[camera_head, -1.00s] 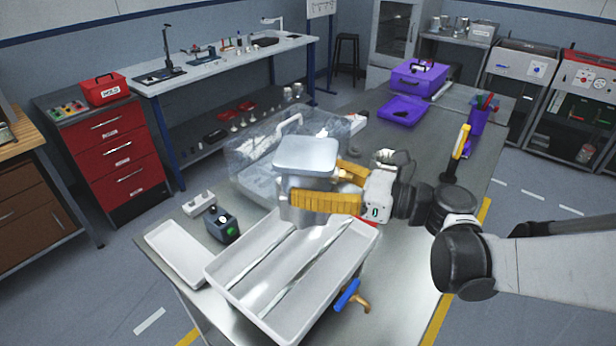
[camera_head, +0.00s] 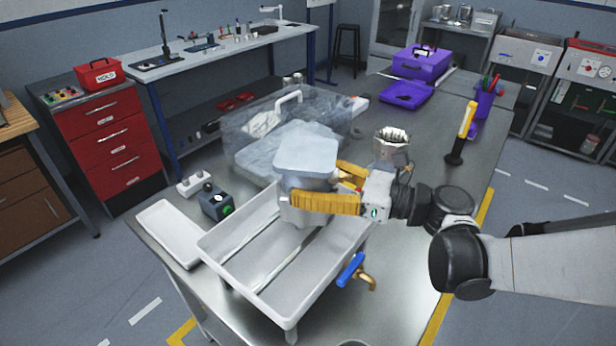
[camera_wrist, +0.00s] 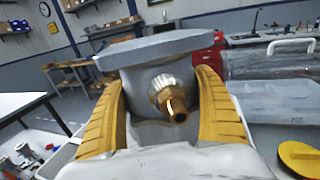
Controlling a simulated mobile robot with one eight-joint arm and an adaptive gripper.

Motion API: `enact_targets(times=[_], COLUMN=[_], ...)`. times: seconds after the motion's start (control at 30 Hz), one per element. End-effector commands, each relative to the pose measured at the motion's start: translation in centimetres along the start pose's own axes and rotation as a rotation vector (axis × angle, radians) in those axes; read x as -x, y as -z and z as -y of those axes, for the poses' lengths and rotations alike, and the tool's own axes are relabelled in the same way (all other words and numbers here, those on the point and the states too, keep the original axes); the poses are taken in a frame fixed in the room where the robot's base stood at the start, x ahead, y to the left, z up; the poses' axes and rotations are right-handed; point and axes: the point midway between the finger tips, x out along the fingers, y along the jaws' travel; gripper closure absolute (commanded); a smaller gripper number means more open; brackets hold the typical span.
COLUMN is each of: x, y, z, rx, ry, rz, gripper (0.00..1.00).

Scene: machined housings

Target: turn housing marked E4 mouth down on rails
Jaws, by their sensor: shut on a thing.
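My gripper (camera_head: 322,188) has yellow fingers and is shut on a light grey metal housing (camera_head: 306,158). The housing has a flat plate uppermost and a narrower body below it, between the fingers. In the wrist view the housing (camera_wrist: 155,48) shows a brass fitting on the side facing me. No E4 mark is legible, and its mouth cannot be made out. It is over the far part of a white tray (camera_head: 222,262) on legs. Pale rails (camera_head: 292,256) run lengthwise inside the tray; the housing's underside hides whether it touches them.
A clear lidded box (camera_head: 250,135) stands close behind the tray. A silver part with a toothed rim (camera_head: 391,146) stands behind my wrist. A control box (camera_head: 216,203) and shallow white tray (camera_head: 168,232) are left; a blue-handled tap (camera_head: 350,270) sticks out at right.

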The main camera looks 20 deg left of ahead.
Motion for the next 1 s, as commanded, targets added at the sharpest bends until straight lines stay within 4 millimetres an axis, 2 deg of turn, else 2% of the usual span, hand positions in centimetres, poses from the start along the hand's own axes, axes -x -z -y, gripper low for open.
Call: enact_targets(times=[1.0], x=[0.0], y=[0.98], z=[0.01], rx=[-0.001], ry=[0.0], rz=[0.002], gripper=[0.62])
